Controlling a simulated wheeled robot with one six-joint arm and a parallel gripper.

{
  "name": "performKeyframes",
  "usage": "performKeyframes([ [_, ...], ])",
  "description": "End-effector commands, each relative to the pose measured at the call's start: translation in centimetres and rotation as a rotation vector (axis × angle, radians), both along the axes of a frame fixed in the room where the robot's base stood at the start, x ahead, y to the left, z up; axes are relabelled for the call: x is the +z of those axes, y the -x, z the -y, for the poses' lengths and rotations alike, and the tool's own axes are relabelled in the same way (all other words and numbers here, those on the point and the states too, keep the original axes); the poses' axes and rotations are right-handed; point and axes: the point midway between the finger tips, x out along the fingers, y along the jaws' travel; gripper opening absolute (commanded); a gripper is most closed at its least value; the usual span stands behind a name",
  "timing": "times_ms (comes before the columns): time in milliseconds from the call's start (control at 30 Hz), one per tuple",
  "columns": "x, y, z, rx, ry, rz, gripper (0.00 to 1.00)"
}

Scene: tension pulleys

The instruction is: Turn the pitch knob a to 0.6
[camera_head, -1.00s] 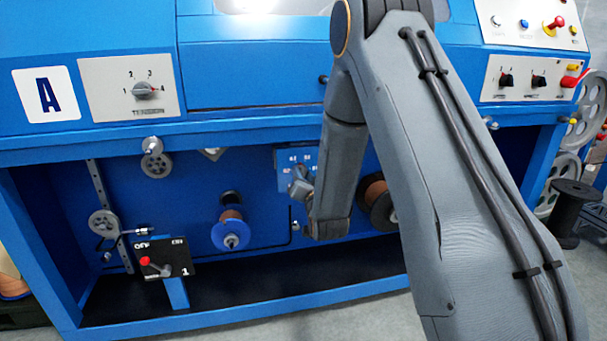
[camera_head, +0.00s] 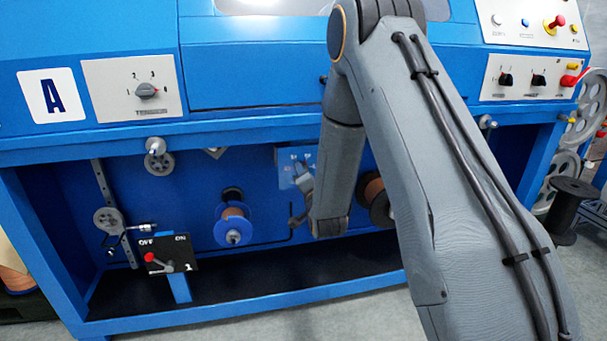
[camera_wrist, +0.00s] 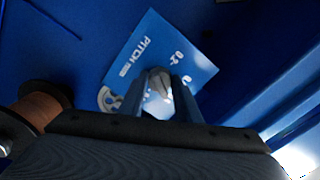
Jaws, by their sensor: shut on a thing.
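The pitch plate is a light blue panel (camera_wrist: 135,48) with "PITCH" and number marks, seen tilted in the wrist view. Only part of its scale is readable there. The pitch knob (camera_wrist: 158,78) is a small grey piece in front of the plate, between my fingers. My gripper (camera_wrist: 165,90) is shut on it. In the head view the blue pitch plate (camera_head: 285,170) shows at the back of the machine's lower bay, partly covered by my gripper (camera_head: 300,187). The knob's pointer is hidden there.
A copper spool (camera_wrist: 42,108) is close to my gripper in the wrist view. A blue-flanged spool (camera_head: 233,225), a black OFF/ON switch box (camera_head: 185,253) and pulleys (camera_head: 160,163) stand left of my arm. A tension knob (camera_head: 146,91) is above. The bay floor is clear.

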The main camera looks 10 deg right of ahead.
Motion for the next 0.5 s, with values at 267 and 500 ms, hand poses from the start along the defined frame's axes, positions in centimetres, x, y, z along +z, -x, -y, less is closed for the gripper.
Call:
performKeyframes([
  [267, 0.00, 0.02, 0.07, -0.001, -0.002, 0.000, 0.08],
  [500, -0.01, 0.02, 0.06, -0.001, -0.001, 0.000, 0.49],
])
